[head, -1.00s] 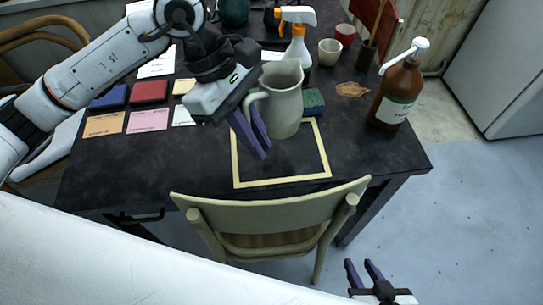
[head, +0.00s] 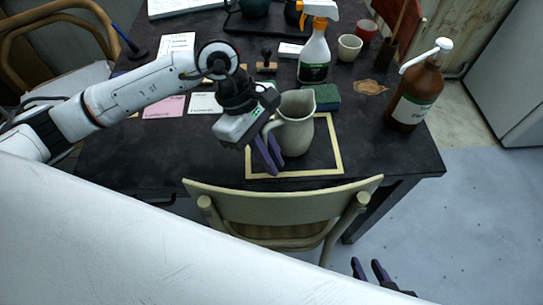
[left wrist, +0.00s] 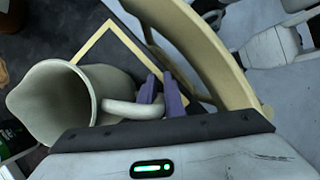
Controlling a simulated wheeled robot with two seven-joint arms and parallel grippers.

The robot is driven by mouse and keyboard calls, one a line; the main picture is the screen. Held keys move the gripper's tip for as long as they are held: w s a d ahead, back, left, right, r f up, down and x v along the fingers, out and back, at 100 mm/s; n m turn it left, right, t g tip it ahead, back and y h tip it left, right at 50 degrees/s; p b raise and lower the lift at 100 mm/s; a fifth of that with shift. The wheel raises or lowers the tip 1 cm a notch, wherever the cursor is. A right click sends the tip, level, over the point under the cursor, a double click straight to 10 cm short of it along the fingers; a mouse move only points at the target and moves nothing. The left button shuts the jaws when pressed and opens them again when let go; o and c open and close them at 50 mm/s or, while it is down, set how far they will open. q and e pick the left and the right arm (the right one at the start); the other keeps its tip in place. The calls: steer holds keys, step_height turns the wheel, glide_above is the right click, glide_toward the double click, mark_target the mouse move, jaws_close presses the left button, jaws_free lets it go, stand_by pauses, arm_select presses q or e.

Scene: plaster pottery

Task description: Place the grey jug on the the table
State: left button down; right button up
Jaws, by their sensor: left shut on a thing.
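The grey jug (head: 296,125) is upright at the table's front, within the yellow square outline (head: 338,150) on the dark table (head: 190,155). Its base looks on or very close to the table top; I cannot tell if it touches. My left gripper (head: 267,155) is shut on the jug's handle, at the jug's left side. In the left wrist view the jug (left wrist: 60,100) shows its open mouth, and the purple fingers (left wrist: 163,95) close around the handle. My right gripper (head: 372,270) is low at the bottom edge, away from the table, its fingers apart and empty.
A chair (head: 285,210) stands against the table's front edge. Behind the jug are a green sponge (head: 326,97), a spray bottle (head: 315,55) and a pale cup (head: 349,47). A brown pump bottle (head: 415,95) stands at the right. The table right of the outline is clear.

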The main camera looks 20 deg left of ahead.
arm_select(q)
steer(key=c, duration=1.8)
jaws_free()
steer(key=shift+f, duration=0.1)
steer(key=shift+c, duration=0.2)
steer(key=shift+r, duration=0.3)
steer(key=v, duration=1.1)
steer(key=shift+a+r, duration=0.25)
steer(key=shift+r, duration=0.05)
